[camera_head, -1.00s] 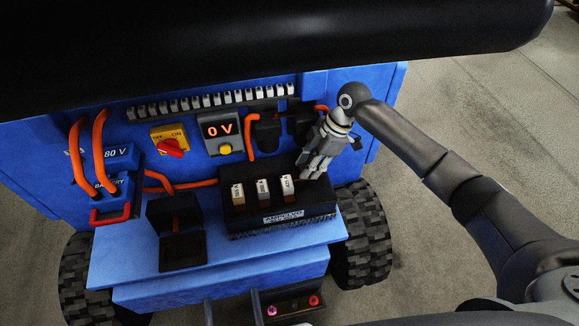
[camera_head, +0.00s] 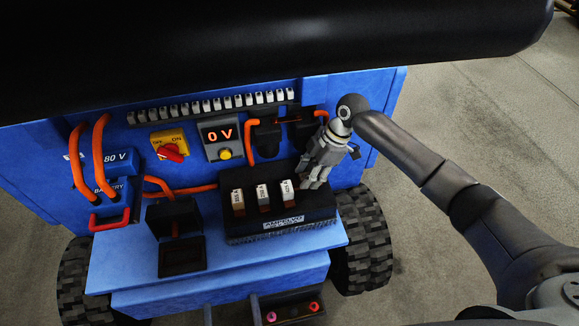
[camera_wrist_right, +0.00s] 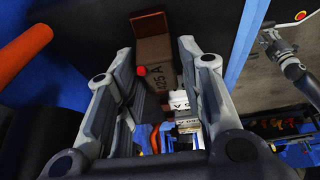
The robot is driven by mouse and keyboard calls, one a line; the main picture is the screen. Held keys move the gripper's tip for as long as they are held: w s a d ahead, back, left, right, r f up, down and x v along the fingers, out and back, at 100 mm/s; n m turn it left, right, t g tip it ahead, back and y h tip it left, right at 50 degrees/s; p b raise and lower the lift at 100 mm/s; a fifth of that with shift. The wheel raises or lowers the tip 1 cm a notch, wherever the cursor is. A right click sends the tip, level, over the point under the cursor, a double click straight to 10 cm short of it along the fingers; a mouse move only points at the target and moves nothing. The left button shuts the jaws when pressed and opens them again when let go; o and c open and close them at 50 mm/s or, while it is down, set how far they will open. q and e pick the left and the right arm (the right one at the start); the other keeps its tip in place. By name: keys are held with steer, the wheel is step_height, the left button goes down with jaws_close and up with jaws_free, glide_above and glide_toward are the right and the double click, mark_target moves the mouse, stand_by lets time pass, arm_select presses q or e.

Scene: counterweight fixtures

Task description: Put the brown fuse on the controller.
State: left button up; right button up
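My right gripper (camera_head: 314,184) is over the right end of a black box (camera_head: 320,212), which I take for the controller. It points down, close to the box top. In the right wrist view a brown fuse (camera_wrist_right: 154,55), marked 425 A with a red dot, lies between the fingertips of my right gripper (camera_wrist_right: 155,60). The fingers look closed on its sides. The head view hides this fuse behind the gripper, so I cannot tell whether it touches the box. My left gripper is not in view.
Three white-topped fuses (camera_head: 262,194) stand in a row on the box. Left of it are a black holder (camera_head: 172,216) and a blue battery connector (camera_head: 108,163) with orange cables.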

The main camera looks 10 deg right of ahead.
steer(key=shift+r, duration=0.5)
steer(key=v, duration=1.2)
steer(key=shift+s+r, duration=0.1)
steer(key=shift+r, duration=0.05)
steer(key=shift+d, duration=0.15)
steer(key=shift+w+d+f, duration=0.2)
steer(key=shift+d+f, duration=0.1)
